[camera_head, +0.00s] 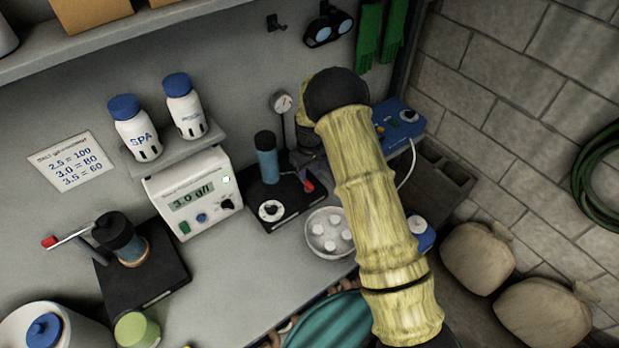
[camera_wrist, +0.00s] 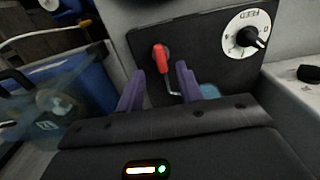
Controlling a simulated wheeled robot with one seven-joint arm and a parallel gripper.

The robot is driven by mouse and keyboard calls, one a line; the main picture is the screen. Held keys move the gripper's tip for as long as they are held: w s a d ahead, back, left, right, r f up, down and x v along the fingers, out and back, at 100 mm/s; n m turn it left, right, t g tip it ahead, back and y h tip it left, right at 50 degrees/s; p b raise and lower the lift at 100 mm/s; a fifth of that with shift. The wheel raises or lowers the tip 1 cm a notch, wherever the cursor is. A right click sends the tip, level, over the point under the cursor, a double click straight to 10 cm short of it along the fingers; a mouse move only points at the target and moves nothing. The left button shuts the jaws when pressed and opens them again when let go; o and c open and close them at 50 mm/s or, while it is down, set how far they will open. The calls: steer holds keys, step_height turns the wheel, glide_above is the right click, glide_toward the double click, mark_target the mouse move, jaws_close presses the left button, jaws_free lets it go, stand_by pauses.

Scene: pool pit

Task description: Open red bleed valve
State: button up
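The red bleed valve handle (camera_wrist: 161,58) shows in the wrist view, on a thin metal stem against a black panel (camera_wrist: 208,55). In the head view the red handle (camera_head: 308,185) is small, at the right side of a black base with a blue cylinder (camera_head: 267,160). My gripper (camera_wrist: 160,72) has two purple fingers, spread apart with a gap between them. The red handle appears in that gap, around the fingertips. I cannot tell whether either finger touches it. In the head view my arm hides most of the gripper.
A white dial (camera_wrist: 246,36) is right of the handle. A white meter (camera_head: 190,195) stands left of the base. A round dish of white tablets (camera_head: 312,240) sits in front. A second black stand (camera_head: 150,275) has a red-tipped lever. A blue box (camera_head: 398,122) is behind my arm.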

mark_target(309, 184)
steer(key=shift+f+p, duration=0.75)
steer(key=shift+f, duration=1.85)
jaws_close()
